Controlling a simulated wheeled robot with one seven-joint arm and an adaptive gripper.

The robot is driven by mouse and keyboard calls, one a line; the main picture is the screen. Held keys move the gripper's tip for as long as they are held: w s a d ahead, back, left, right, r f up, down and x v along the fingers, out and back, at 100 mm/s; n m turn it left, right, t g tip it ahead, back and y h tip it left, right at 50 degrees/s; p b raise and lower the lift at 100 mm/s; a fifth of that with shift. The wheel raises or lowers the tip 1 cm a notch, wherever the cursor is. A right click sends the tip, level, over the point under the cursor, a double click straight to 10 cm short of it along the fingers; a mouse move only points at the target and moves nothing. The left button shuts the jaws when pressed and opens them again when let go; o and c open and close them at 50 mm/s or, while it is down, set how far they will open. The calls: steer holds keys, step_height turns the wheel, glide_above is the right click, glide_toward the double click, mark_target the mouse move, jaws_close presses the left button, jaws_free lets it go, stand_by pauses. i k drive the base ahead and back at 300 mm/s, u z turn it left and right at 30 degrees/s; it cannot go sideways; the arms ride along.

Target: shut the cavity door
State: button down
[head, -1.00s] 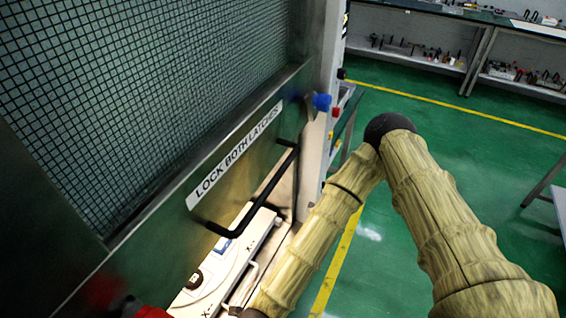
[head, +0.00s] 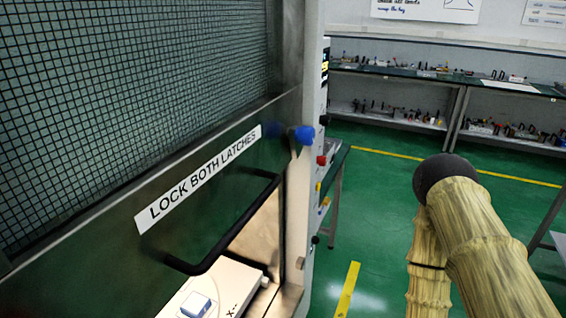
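The cavity door (head: 100,235) fills the left side of the head view. It has a mesh window (head: 130,90), a white "LOCK BOTH LATCHES" label (head: 198,178) and a black bar handle (head: 235,232). A gap shows beneath and beside the door's lower right part, with a lit interior, so the door stands open. A blue latch knob (head: 304,135) sits on the frame beside the door's right edge. My arm, in a tan ribbed cover, is at the right and runs out of the picture at the bottom. My gripper is not in view.
A white device (head: 225,288) marked "X-" is visible below the handle. A control panel with a red knob (head: 321,160) stands right of the door.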

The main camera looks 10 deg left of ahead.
mark_target(126, 249)
steer(key=z, duration=0.05)
steer(key=k, duration=1.65)
steer(key=z, duration=1)
steer(key=i, duration=0.95)
steer(key=u, duration=1.65)
